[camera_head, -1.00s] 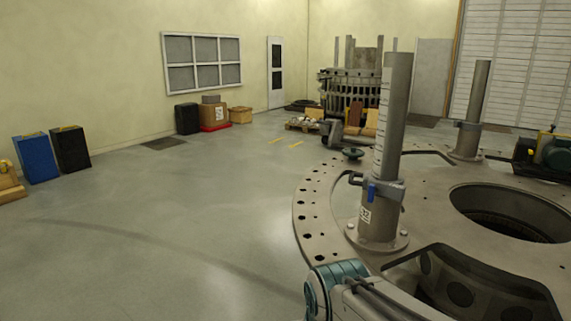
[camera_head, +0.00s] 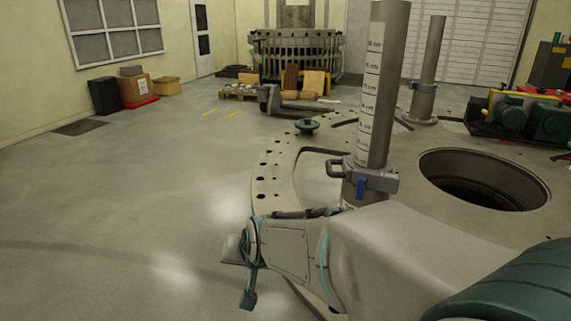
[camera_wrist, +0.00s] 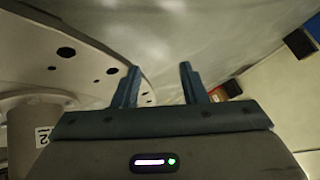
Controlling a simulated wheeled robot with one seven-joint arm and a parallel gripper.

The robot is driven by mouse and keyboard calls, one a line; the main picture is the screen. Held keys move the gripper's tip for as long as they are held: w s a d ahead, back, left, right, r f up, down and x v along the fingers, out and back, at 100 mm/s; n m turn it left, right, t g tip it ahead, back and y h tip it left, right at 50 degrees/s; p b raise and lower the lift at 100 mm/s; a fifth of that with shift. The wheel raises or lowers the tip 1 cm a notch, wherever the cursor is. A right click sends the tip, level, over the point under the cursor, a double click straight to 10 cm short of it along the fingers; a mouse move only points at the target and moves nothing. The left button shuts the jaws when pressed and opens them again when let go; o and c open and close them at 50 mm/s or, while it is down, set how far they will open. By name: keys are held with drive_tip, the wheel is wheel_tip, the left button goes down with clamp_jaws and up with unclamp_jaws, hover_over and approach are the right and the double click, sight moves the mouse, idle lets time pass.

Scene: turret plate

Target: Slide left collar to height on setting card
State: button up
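The left post (camera_head: 381,85) stands upright on the round turret plate (camera_head: 275,165) and carries a white height scale (camera_head: 370,85) marked in cm. The left collar (camera_head: 377,179) is a grey clamp with a blue lever around the post's lower part, below the visible scale marks. My arm hides the post's foot in the head view. My gripper (camera_wrist: 159,68) is open and empty, left of and lower than the collar in the head view.
A second post (camera_head: 432,60) with its own collar (camera_head: 423,87) stands farther back. The plate has a large round opening (camera_head: 483,180). Green machinery (camera_head: 515,115) is at right. Floor (camera_head: 150,190) on the left is clear.

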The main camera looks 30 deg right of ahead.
drive_tip(key=w+d+m+t+h, duration=0.2)
drive_tip(key=w+d+m, duration=0.2)
drive_tip(key=w, duration=0.1)
drive_tip(key=m+t+h+b, duration=0.2)
drive_tip(key=m+t+h, duration=0.2)
drive_tip(key=m+h, duration=0.9)
approach(330, 165)
drive_tip(key=shift+n+h, duration=0.4)
drive_tip(key=p+x, duration=0.1)
drive_tip(key=x, duration=0.2)
drive_tip(key=f+p+x, duration=0.1)
drive_tip(key=x, duration=0.2)
drive_tip(key=p+x, duration=0.1)
drive_tip(key=x, duration=0.2)
drive_tip(key=shift+w+d+f+p, duration=0.1)
drive_tip(key=shift+w+d+p, duration=0.15)
drive_tip(key=shift+w, duration=0.2)
clamp_jaws()
